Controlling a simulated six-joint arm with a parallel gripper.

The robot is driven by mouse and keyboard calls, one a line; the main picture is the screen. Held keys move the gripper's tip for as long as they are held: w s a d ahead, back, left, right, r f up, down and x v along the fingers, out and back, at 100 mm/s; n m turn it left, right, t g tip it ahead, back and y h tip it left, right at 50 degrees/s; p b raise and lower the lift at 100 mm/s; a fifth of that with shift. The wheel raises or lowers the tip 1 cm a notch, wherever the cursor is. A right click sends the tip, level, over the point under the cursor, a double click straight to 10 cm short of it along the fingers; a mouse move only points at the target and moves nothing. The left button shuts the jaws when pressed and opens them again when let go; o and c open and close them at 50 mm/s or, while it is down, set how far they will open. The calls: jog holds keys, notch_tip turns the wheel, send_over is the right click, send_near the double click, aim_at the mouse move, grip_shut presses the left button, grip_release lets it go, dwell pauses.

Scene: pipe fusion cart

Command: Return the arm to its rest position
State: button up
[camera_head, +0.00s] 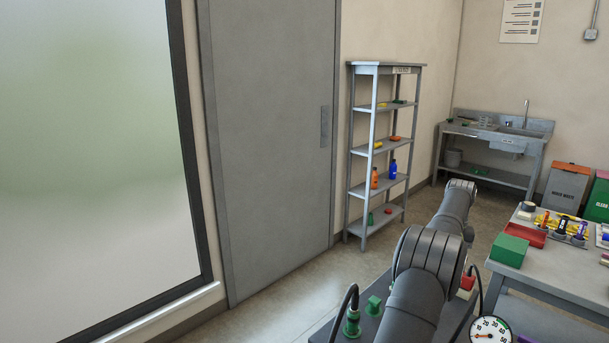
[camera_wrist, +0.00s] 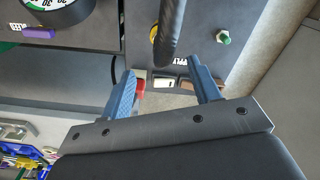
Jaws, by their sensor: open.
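My gripper (camera_wrist: 161,66) is open in the wrist view, with its two blue fingers spread and nothing held between them. Beyond the fingertips are a grey panel (camera_wrist: 240,20) with partly hidden lettering, a small red part and a white switch-like part (camera_wrist: 163,84). A thick black bar or hose (camera_wrist: 172,30) crosses the view just above the gap between the fingers. In the head view my dark grey arm reaches away over the cart from the bottom centre, and the gripper itself cannot be made out there.
A worktable (camera_head: 540,285) with a green box (camera_head: 509,250), a red tray (camera_head: 527,234) and colored parts stands right of my arm. A round gauge (camera_head: 490,331) and a green fitting (camera_head: 352,322) flank the arm. A shelf rack (camera_head: 368,150) stands behind; open floor lies left.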

notch_tip(320, 180, up, 5)
notch_tip(320, 180, down, 17)
jog(key=shift+r, duration=0.15)
notch_tip(320, 180, up, 6)
jog(key=shift+r, duration=0.5)
